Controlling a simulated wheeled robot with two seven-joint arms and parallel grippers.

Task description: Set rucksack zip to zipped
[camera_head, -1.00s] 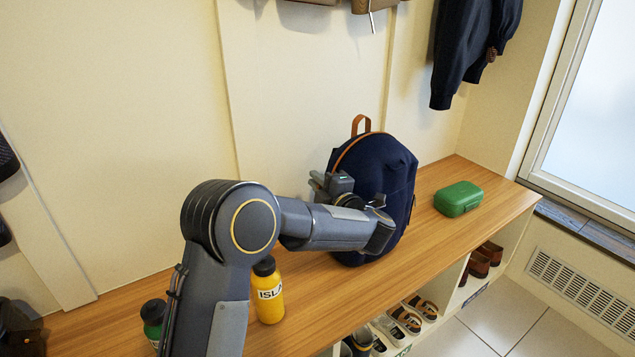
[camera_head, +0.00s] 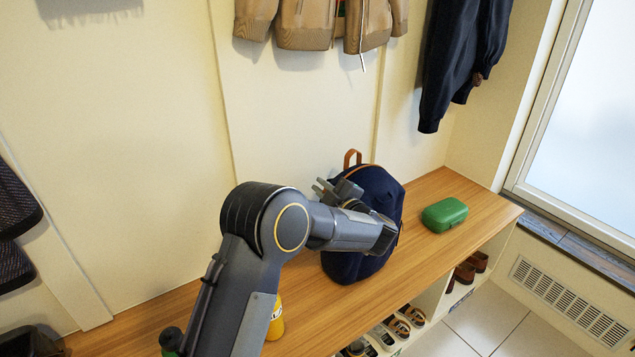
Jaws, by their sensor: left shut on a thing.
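A navy rucksack (camera_head: 378,188) stands upright on the wooden bench. It has a tan top loop (camera_head: 351,157) and an orange-brown zip line (camera_head: 362,168) along its upper edge. My left gripper (camera_head: 330,187) is at the upper left side of the rucksack, near that line. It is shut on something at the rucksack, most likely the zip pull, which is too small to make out. My left arm covers the middle of the rucksack's front, so most of the zip is hidden. My right gripper is not in view.
A green box (camera_head: 444,214) sits on the bench (camera_head: 420,190) right of the rucksack. A yellow bottle (camera_head: 276,318) and a green bottle (camera_head: 171,340) stand at the front left, partly behind my arm. Shoes (camera_head: 398,328) fill the cubbies below. Jackets (camera_head: 310,22) hang above.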

